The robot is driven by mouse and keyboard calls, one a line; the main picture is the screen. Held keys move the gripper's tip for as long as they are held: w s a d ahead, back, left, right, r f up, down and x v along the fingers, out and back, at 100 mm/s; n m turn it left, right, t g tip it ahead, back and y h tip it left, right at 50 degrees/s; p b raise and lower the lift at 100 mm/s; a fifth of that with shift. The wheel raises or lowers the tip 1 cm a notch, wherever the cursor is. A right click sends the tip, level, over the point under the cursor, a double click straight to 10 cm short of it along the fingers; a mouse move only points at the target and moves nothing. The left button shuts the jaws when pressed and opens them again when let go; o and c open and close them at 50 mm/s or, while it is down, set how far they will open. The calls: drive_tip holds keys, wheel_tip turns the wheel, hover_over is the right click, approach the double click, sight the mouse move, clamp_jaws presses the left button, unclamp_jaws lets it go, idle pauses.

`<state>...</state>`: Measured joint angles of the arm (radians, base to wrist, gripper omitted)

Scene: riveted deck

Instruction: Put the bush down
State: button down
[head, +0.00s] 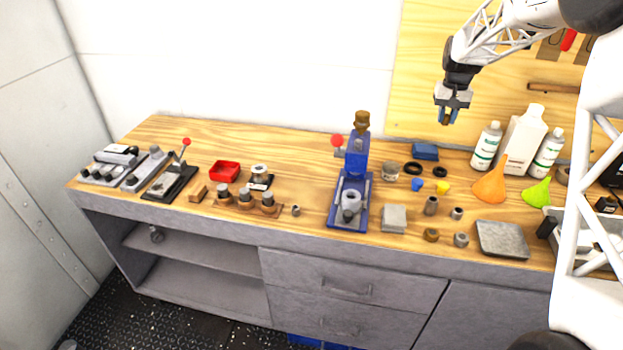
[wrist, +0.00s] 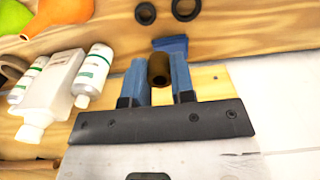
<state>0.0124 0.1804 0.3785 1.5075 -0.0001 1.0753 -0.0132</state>
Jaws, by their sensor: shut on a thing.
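The bush (wrist: 159,72) is a dark brown, hollow cylinder held between the blue fingers in the wrist view. My gripper (head: 447,116) is shut on it, high above the back right of the wooden bench (head: 290,150) and in front of the pegboard. The bush is hard to make out in the head view, mostly hidden by the fingers. The same gripper (wrist: 160,75) fills the middle of the wrist view.
A blue press (head: 355,165) stands mid-bench. White bottles (head: 520,140), an orange funnel (head: 490,185) and a green funnel (head: 537,192) crowd the right. Several small cylinders and a grey plate (head: 502,238) lie near the front. Some bare wood shows left of the press.

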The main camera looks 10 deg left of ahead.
drive_tip(key=d, duration=0.6)
drive_tip(key=s+a+f+n, duration=0.1)
drive_tip(key=s+a+f, duration=0.4)
drive_tip(key=s+a, duration=0.5)
drive_tip(key=s+a+f+n, duration=0.1)
drive_tip(key=s+a+f, duration=0.3)
drive_tip(key=s+a, duration=0.6)
drive_tip(key=s+a+f, duration=0.5)
drive_tip(key=s+a, duration=0.5)
drive_tip(key=a, duration=0.6)
drive_tip(key=shift+s+f+n, duration=0.25)
drive_tip(key=shift+f+n, duration=0.05)
drive_tip(key=shift+n, duration=0.1)
drive_tip(key=shift+s+a+f, duration=0.2)
drive_tip(key=shift+a, duration=0.2)
drive_tip(key=shift+s+a+f, duration=0.15)
drive_tip(key=shift+s+a, duration=0.05)
drive_tip(key=shift+a, duration=0.15)
drive_tip(key=w+a, duration=0.2)
drive_tip(key=w, duration=0.2)
drive_tip(key=w+a+f, duration=0.1)
drive_tip(key=w+a, duration=0.2)
drive_tip(key=w, duration=0.2)
drive_tip(key=w+a, duration=0.2)
drive_tip(key=w, duration=0.3)
drive_tip(key=shift+a+f, duration=0.25)
drive_tip(key=shift+a, duration=0.05)
